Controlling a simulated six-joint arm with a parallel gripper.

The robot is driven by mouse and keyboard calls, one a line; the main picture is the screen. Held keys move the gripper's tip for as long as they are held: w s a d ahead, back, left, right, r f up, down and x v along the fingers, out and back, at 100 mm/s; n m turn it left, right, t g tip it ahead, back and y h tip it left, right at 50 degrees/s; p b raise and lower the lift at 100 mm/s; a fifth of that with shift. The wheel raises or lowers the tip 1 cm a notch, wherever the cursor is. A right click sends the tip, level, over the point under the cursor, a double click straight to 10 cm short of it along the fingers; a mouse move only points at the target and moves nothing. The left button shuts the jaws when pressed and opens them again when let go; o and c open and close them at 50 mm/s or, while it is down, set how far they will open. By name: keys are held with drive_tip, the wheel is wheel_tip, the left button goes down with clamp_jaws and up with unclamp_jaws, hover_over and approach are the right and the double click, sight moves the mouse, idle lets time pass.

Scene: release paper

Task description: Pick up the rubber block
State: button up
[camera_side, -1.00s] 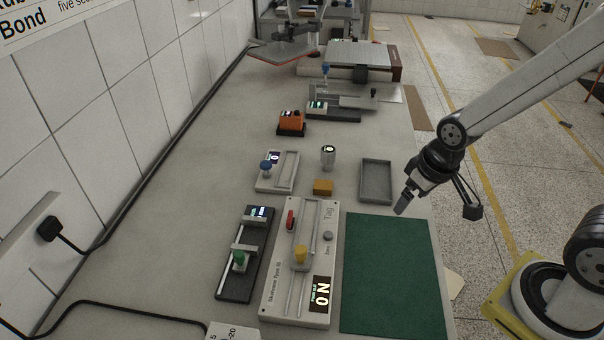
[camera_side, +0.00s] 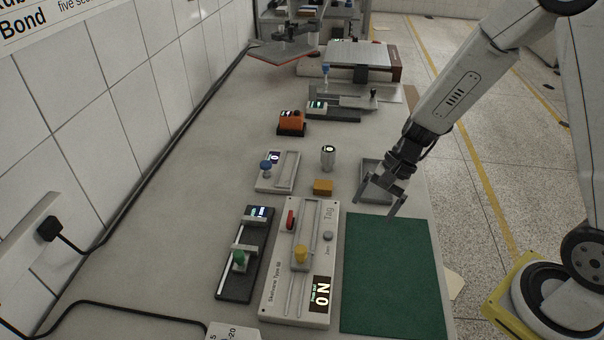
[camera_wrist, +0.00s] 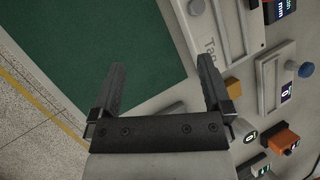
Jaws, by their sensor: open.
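A small orange-tan block (camera_side: 323,187), which I take to be the rubber block, lies on the grey bench just beyond the large white device. It also shows in the wrist view (camera_wrist: 232,86), to the right of my right-hand finger. My gripper (camera_side: 377,206) is open and empty. It hangs above the bench at the right, in front of the grey tray and to the right of the block. In the wrist view its fingers (camera_wrist: 162,64) stand wide apart, with the green mat and bare bench behind them.
A green mat (camera_side: 392,275) covers the front right. The white device (camera_side: 318,230) lies left of it. A shallow grey tray (camera_side: 371,166) is partly hidden by my gripper. A silver cylinder (camera_side: 328,157) stands behind the block. An orange device (camera_side: 291,123) sits farther back.

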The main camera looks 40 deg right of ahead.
sight(319, 184)
drive_tip(key=w+f+m+t+y, duration=0.1)
drive_tip(key=w+m, duration=0.1)
drive_tip(key=w+f+m+t+y, duration=0.1)
drive_tip(key=w+m, duration=0.2)
drive_tip(key=w+d+f+m+t+y, duration=0.1)
drive_tip(key=w+m, duration=0.2)
drive_tip(key=shift+w+f+t+y, duration=0.15)
drive_tip(key=shift+f+t+y, duration=0.15)
drive_tip(key=shift+f, duration=0.1)
drive_tip(key=w+d+f+m+t, duration=0.1)
drive_tip(key=w+m, duration=0.1)
drive_tip(key=w+d+f+m+t, duration=0.1)
drive_tip(key=w+d+m+t, duration=0.1)
drive_tip(key=w+d+f+m+t, duration=0.1)
drive_tip(key=w+m, duration=0.1)
drive_tip(key=shift+w+d+t, duration=0.1)
drive_tip(key=shift+d+t, duration=0.25)
drive_tip(key=shift+t, duration=0.05)
drive_tip(key=shift+w+d+f+m+t, duration=0.1)
drive_tip(key=shift+w+d+m+t, duration=0.3)
drive_tip(key=shift+m, duration=0.1)
drive_tip(key=shift+x, duration=1.3)
drive_tip(key=shift+a, duration=0.1)
drive_tip(key=shift+x, duration=2.55)
drive_tip(key=shift+f, duration=0.1)
drive_tip(key=shift+s, duration=0.1)
drive_tip(key=c, duration=1.3)
